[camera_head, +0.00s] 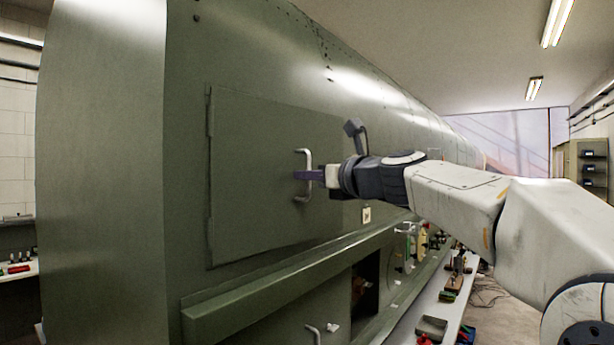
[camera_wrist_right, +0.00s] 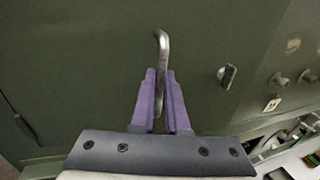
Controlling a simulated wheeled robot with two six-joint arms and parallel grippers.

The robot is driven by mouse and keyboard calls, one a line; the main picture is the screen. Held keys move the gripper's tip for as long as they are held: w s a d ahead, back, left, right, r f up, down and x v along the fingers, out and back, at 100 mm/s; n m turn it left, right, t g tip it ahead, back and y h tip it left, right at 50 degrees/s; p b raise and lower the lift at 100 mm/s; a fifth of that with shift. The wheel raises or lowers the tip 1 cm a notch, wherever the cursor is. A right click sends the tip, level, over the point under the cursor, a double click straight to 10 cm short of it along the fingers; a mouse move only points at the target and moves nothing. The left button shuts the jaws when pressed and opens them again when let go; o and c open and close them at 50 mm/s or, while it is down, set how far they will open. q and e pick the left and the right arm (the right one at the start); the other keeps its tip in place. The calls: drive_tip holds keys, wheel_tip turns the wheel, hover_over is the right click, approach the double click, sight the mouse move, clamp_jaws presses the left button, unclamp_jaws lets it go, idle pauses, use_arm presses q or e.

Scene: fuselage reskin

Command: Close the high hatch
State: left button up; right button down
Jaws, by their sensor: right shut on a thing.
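The high hatch (camera_head: 255,170) is a green rectangular panel on the green fuselage, with hinges along its left edge. It looks flush or nearly flush with the skin; my right arm hides part of its right edge, so I cannot tell if a small gap is there. Its metal handle (camera_head: 306,155) is a vertical bar. My right gripper (camera_head: 304,175) is shut on this handle. In the right wrist view, the purple fingers (camera_wrist_right: 162,78) stand on both sides of the handle (camera_wrist_right: 162,45). My left gripper is not in view.
A small latch knob (camera_wrist_right: 228,76) sits right of the handle in the right wrist view. A green ledge (camera_head: 270,272) runs below the hatch. A lower handle (camera_head: 314,332) and a dark opening are beneath it. A bench with trays (camera_head: 432,328) stands at lower right.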

idle(0.8)
drive_tip(key=shift+p+x, duration=0.65)
drive_tip(key=shift+x, duration=0.5)
drive_tip(key=shift+s+r, duration=0.1)
drive_tip(key=c, duration=1.2)
unclamp_jaws()
